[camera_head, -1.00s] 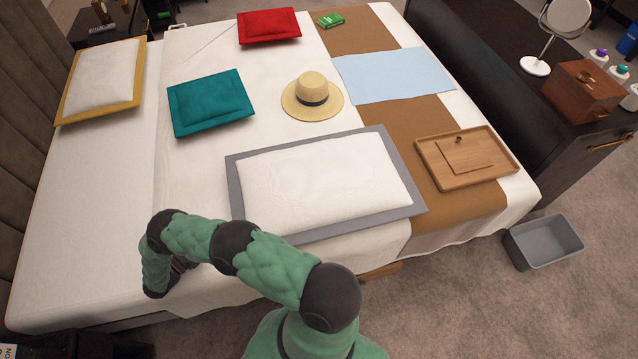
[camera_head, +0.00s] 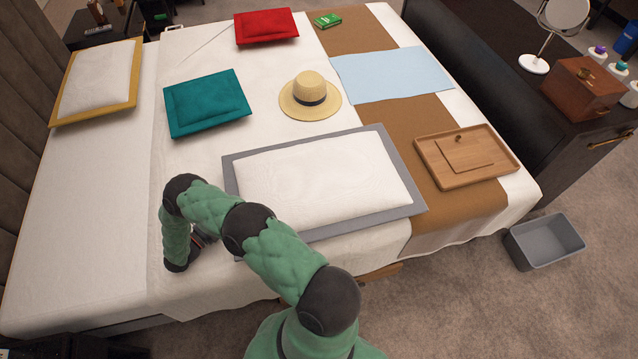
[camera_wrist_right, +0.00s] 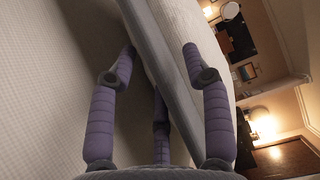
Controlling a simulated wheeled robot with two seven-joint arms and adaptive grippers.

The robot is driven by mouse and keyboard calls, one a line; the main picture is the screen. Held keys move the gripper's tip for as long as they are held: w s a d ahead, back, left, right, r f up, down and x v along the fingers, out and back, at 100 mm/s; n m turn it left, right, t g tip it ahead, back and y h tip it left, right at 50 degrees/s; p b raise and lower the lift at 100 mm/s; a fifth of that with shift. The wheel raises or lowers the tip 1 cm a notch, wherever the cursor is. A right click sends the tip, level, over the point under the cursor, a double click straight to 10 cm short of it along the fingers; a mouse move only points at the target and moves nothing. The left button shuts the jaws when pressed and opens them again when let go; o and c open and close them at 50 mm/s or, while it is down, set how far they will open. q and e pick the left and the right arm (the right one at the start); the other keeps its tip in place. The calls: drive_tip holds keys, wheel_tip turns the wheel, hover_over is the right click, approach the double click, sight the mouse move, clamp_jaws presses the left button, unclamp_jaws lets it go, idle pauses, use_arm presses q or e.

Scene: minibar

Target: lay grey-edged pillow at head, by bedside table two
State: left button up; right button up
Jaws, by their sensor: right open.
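The grey-edged pillow (camera_head: 318,182), white in the middle, lies flat on the near half of the bed (camera_head: 85,240), away from the headboard. My right gripper (camera_head: 204,238) is low over the bed at the pillow's left near corner, mostly hidden behind my arm in the head view. In the right wrist view my right gripper (camera_wrist_right: 160,52) is open, its fingers on either side of the pillow's grey edge (camera_wrist_right: 170,75). I cannot tell whether they touch it. My left gripper is not in view. A dark surface (camera_head: 50,346) shows at the bottom left, beside the bed's head.
A yellow-edged pillow (camera_head: 98,80) lies at the far head end. A teal cushion (camera_head: 207,102), red cushion (camera_head: 266,27), straw hat (camera_head: 310,95), blue cloth (camera_head: 392,74) and wooden tray (camera_head: 505,168) lie on the bed. The near head end is clear. A grey bin (camera_head: 545,241) stands on the floor.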

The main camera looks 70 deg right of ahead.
clamp_jaws()
idle(0.3)
